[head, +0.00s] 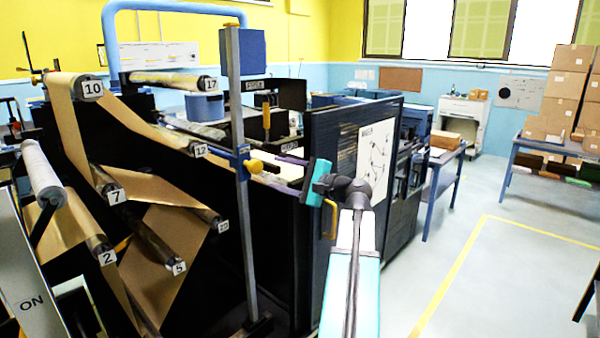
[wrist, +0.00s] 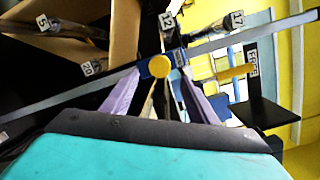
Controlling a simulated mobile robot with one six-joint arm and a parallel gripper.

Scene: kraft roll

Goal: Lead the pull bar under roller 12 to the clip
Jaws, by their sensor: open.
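Roller 12 (head: 199,150) is at the upper middle in the head view, with brown paper coming down to it from roller 10 (head: 91,88). Its label (wrist: 166,19) shows at the top of the wrist view. Thin pale and brown strips show between the fingers; I cannot tell whether one is the pull bar. I cannot clearly make out the clip.
The upright metal post (head: 240,220) carries a blue bracket with the yellow knob (head: 255,166), close to my gripper. A dark panel with a white diagram (head: 374,160) stands behind my arm. Several other numbered rollers hold paper at left. The floor at right (head: 480,270) is clear.

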